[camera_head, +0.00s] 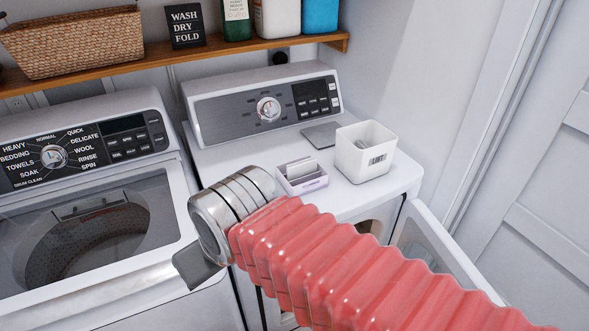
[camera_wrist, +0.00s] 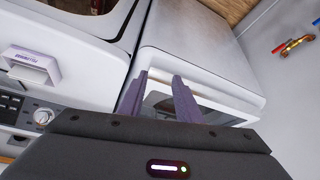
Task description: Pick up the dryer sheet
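The dryer sheets stand as a pale white sheet in a small white-and-lavender box (camera_head: 303,179) on top of the dryer, left of a white bin. In the wrist view, the box (camera_wrist: 35,66) is at the upper left with a white sheet (camera_wrist: 24,68) showing in its opening. My gripper (camera_wrist: 159,78) has two dark purple fingers, spread apart with nothing between them. It is away from the box, which lies well to the left of the fingers in the wrist view. In the head view, my red ribbed arm and metal wrist hide most of the gripper.
A white lint bin (camera_head: 364,158) stands right of the box, with a flat grey panel (camera_head: 322,135) behind. The washer (camera_head: 90,200) is at left. A wooden shelf (camera_head: 160,55) holds a basket (camera_head: 75,42), a sign (camera_head: 186,27) and bottles. The dryer door (camera_head: 440,250) hangs open.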

